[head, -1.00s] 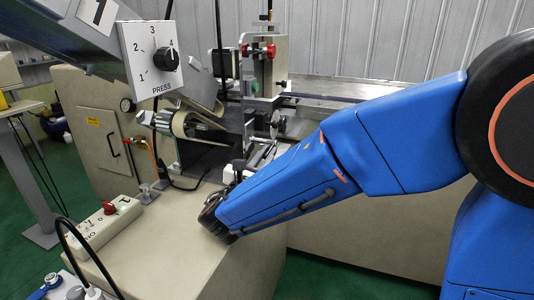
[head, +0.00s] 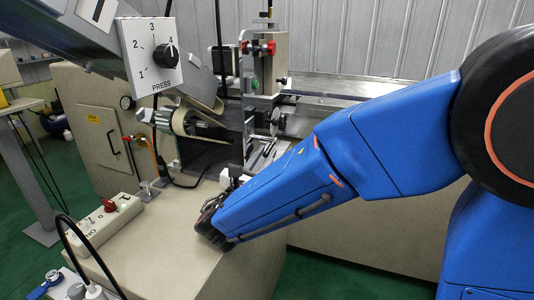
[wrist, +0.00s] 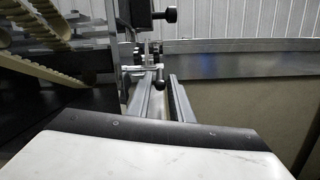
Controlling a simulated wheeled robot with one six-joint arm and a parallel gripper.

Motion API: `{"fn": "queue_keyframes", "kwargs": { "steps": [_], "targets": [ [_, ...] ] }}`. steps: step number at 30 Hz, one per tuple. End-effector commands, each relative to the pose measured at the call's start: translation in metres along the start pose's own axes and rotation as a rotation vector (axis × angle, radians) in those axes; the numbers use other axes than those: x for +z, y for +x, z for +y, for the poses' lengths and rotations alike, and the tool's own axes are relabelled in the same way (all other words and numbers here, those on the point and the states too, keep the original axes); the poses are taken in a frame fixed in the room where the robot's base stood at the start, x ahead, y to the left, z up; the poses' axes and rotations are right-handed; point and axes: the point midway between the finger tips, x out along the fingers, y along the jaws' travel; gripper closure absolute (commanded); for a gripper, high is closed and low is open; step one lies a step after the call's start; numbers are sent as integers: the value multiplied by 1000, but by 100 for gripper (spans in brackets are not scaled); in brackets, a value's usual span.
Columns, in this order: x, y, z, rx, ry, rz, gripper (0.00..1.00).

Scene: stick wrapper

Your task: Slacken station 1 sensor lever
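The metal sensor bracket (head: 262,82) stands upright beyond my arm in the head view, with a red knob (head: 268,48) at its upper right and a small black knob (head: 283,82) lower down. I cannot tell for sure which part is the station 1 sensor lever. The wrist view shows a black knob (wrist: 170,14) at the top and a small black-tipped lever (wrist: 160,78) above two metal rails. My gripper (head: 234,174) is low over the beige machine top, in front of and apart from the bracket.
A PRESS dial panel (head: 151,53) hangs at upper left. A belt roller (head: 185,122) sits left of the bracket. Metal rails (wrist: 150,105) run away from my gripper. A switch box (head: 100,222) lies on the beige machine top (head: 165,235), whose front middle is clear.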

Motion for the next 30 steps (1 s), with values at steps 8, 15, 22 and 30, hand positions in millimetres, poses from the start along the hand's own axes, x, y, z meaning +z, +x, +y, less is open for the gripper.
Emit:
{"fn": "queue_keyframes", "kwargs": {
  "steps": [8, 15, 22, 30],
  "targets": [
    [0, -44, 1, 4, 0, 1, 81],
    [0, -78, 0, 3, 0, 1, 81],
    [0, -97, 0, 1, 0, 0, 81],
    [0, -102, 0, 0, 0, 0, 81]
  ]
}}
